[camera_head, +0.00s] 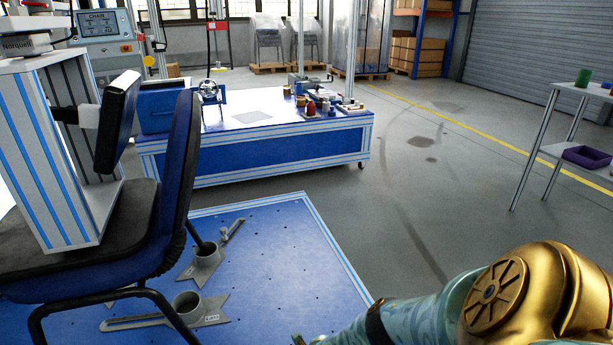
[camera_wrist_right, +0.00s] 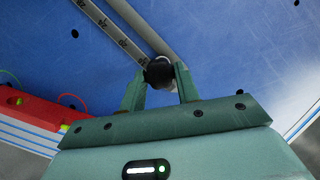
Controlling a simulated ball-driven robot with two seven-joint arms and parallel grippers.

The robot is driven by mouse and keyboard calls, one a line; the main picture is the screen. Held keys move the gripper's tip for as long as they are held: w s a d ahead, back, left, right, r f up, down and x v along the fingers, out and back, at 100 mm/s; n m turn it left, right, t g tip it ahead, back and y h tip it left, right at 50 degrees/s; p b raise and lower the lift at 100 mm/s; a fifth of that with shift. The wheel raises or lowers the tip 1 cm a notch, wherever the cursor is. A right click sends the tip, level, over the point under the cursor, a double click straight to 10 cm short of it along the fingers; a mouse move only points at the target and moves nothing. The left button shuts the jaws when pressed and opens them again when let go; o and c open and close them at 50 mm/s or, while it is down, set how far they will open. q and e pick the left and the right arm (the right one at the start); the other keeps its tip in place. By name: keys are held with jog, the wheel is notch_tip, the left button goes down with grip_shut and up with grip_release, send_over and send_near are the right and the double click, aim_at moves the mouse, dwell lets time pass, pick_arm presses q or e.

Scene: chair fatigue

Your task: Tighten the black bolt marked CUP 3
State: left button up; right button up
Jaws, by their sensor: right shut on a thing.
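The black bolt (camera_wrist_right: 159,70) shows in the right wrist view at the end of a grey slotted bar with scale marks (camera_wrist_right: 112,35). My right gripper (camera_wrist_right: 162,78) is shut on the bolt, one green finger on each side. No cup label is readable in the wrist view. In the head view, a grey cup fixture (camera_head: 187,303) with a small, hardly readable label lies on the blue plate (camera_head: 285,245). A second grey cup fixture (camera_head: 205,258) stands behind it. The right gripper is largely below the head view's edge. My left gripper is not in view.
A blue chair (camera_head: 175,200) with a striped box frame (camera_head: 45,160) on its seat fills the left. A red part (camera_wrist_right: 40,112) lies left of my gripper in the wrist view. A blue-sided workbench (camera_head: 260,150) is behind. The floor at right is clear up to a shelf (camera_head: 545,150).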

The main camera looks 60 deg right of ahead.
jog(key=shift+w+a+r+m, duration=0.1)
jog(key=shift+a+m, duration=0.05)
jog(key=shift+m, duration=0.55)
jog(key=shift+m+h, duration=0.3)
jog(key=shift+m, duration=0.2)
jog(key=shift+a+m+p, duration=0.1)
jog(key=shift+m+p, duration=0.2)
jog(key=shift+m, duration=0.5)
jog(key=shift+m+h, duration=0.4)
jog(key=shift+m, duration=0.8)
jog(key=o, duration=1)
jog(key=shift+g, duration=0.3)
